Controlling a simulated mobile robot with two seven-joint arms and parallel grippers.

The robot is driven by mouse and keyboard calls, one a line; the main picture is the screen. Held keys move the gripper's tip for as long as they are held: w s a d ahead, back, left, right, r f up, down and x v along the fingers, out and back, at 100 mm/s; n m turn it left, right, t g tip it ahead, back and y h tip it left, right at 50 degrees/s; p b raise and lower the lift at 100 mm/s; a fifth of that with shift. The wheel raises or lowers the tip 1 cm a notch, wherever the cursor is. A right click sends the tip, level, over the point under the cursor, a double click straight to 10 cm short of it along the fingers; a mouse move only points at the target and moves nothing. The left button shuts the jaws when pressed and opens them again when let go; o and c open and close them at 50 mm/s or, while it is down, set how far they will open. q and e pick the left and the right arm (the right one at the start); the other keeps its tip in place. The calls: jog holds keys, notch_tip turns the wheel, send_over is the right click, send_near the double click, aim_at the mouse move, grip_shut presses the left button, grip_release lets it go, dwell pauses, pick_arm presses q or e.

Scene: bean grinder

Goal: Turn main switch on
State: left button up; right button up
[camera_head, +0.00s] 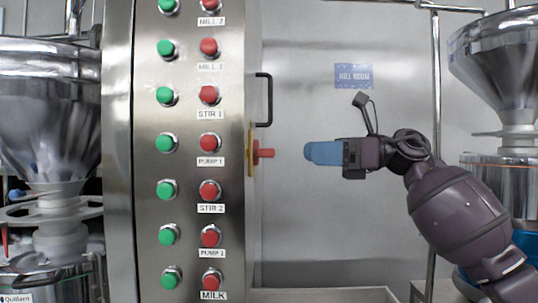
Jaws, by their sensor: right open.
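The main switch appears to be the red knob (264,153) on a yellow plate (251,151), on the right side face of the steel control cabinet (117,150). The knob sticks out to the right. My right gripper (310,152), with blue fingers, is to the right of the knob at about the same height, pointing left at it. A gap shows between the fingertips and the knob. The gripper is open and empty; its fingers overlap in this view. My left gripper is not in view.
A black handle (265,100) juts out above the knob. Green buttons (166,143) and red buttons (209,142) with labels line the cabinet front. Steel hoppers stand at left (45,110) and right (505,70). A blue sign (354,76) hangs on the wall behind.

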aim_at(269, 152)
jog(key=a, duration=0.8)
jog(key=shift+a+b, duration=0.3)
jog(key=shift+a, duration=0.15)
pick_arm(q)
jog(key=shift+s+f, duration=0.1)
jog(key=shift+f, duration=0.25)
